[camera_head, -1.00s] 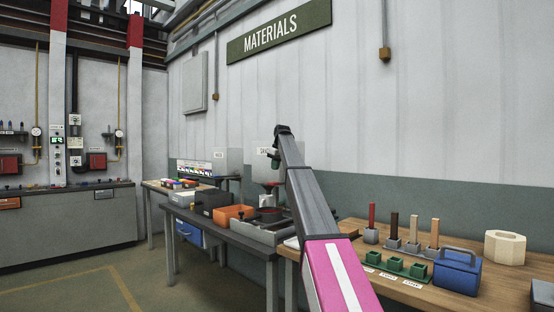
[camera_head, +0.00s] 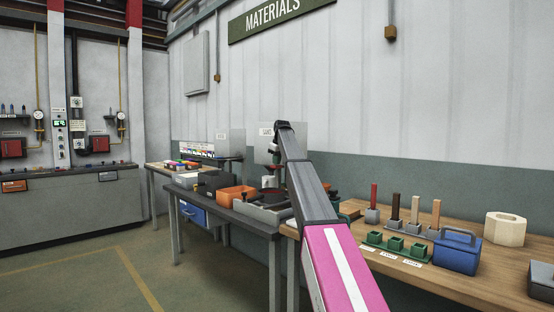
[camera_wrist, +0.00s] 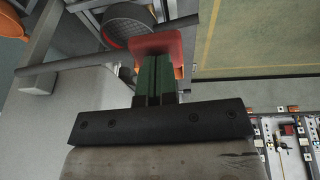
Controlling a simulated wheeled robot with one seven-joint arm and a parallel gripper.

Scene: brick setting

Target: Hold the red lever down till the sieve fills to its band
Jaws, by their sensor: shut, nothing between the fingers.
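The red lever (camera_wrist: 160,42) shows in the wrist view as a broad red plate just beyond my fingertips. My gripper (camera_wrist: 157,62) is shut and empty, its two green fingers side by side. The fingertips overlap the lever's near edge; I cannot tell whether they press on it. The sieve (camera_wrist: 126,20) is a dark round pan with a mesh-like inside, left of the lever and partly cut by the frame's top. In the head view, my arm covers part of the pale sand hopper (camera_head: 264,143), and my fingers are hard to make out.
Grey rails of the stand surround the sieve in the wrist view. In the head view, an orange bin (camera_head: 237,195) and a black box (camera_head: 212,182) stand left of the sieve area. A wooden bench (camera_head: 450,270) on the right holds a blue box (camera_head: 457,252) and green sockets (camera_head: 395,245).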

